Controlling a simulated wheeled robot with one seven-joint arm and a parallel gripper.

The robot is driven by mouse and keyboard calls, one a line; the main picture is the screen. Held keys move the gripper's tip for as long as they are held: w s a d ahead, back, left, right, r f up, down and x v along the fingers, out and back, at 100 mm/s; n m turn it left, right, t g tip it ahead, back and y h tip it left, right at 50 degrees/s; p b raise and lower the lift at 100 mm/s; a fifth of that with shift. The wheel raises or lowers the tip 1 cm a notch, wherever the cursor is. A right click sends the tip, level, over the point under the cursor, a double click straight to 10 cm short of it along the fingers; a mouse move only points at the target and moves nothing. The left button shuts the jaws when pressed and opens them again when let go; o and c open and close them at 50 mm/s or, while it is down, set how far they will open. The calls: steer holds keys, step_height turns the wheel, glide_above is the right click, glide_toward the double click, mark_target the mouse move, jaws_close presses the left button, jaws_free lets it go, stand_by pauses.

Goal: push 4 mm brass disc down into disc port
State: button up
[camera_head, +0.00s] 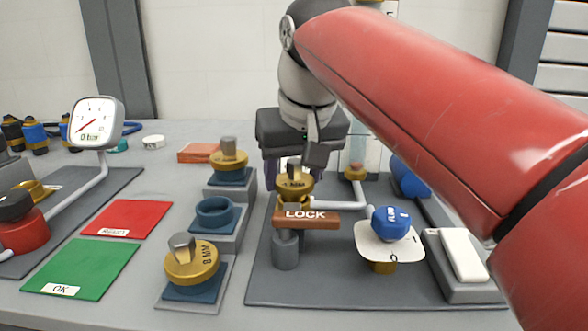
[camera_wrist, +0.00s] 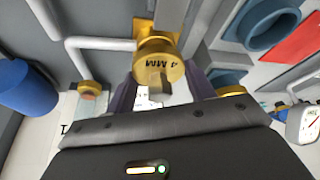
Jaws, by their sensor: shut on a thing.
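The 4 mm brass disc (camera_head: 295,184) is on the pump line in the head view, with its 4 MM lettering facing up. In the wrist view the disc (camera_wrist: 160,68) sits between my two dark purple fingers. My gripper (camera_wrist: 157,94) is shut on the grey knob on top of the disc. In the head view my gripper (camera_head: 291,168) is just behind and above the disc. A brass body (camera_wrist: 143,27) shows beyond the disc. The disc hides the port opening, so I cannot tell how deep it sits.
A brown LOCK bar (camera_head: 306,218) lies just in front of the disc. A blue FLUSH knob (camera_head: 390,222) stands to the right. An 8 MM disc (camera_head: 191,264), an empty blue holder (camera_head: 214,211) and another brass disc (camera_head: 229,161) stand to the left.

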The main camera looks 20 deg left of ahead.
steer(key=shift+f+b, duration=0.65)
steer(key=shift+f, duration=0.3)
steer(key=o, duration=1.2)
steer(key=shift+c, duration=0.2)
steer(key=p+v, duration=0.2)
steer(key=v, duration=0.5)
steer(key=shift+s+d+r, duration=0.1)
steer(key=shift+s+r, duration=0.05)
steer(key=shift+r, duration=0.25)
steer(key=shift+s, duration=0.1)
